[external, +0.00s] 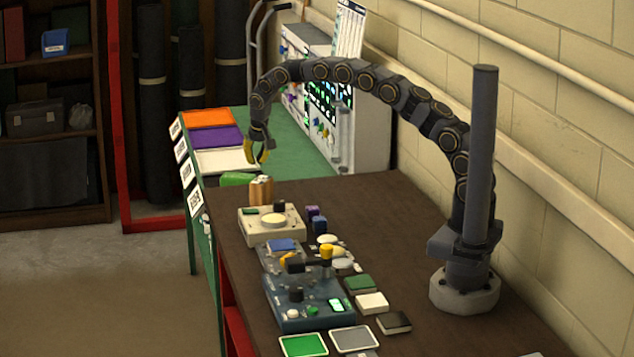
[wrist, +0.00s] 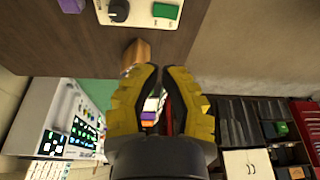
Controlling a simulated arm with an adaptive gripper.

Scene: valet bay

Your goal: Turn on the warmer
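I take the beige device (external: 272,238) with a pale round plate on top to be the warmer. It stands near the far end of the brown table. A black knob (external: 279,206) and a green switch (external: 250,211) sit at its far edge. In the wrist view, the black knob (wrist: 119,11) and green switch (wrist: 165,12) show at the top. I cannot tell the switch's position. My gripper (external: 258,160) hangs above and beyond the device, not touching it. Its yellow fingers (wrist: 160,68) are slightly apart with nothing between them.
A wooden block (external: 262,190) stands beyond the warmer, below my gripper; it also shows in the wrist view (wrist: 137,52). Purple blocks (external: 317,220) stand to its right. Nearer is a blue-grey control box (external: 305,311). A green bench (external: 310,164) with coloured trays lies behind.

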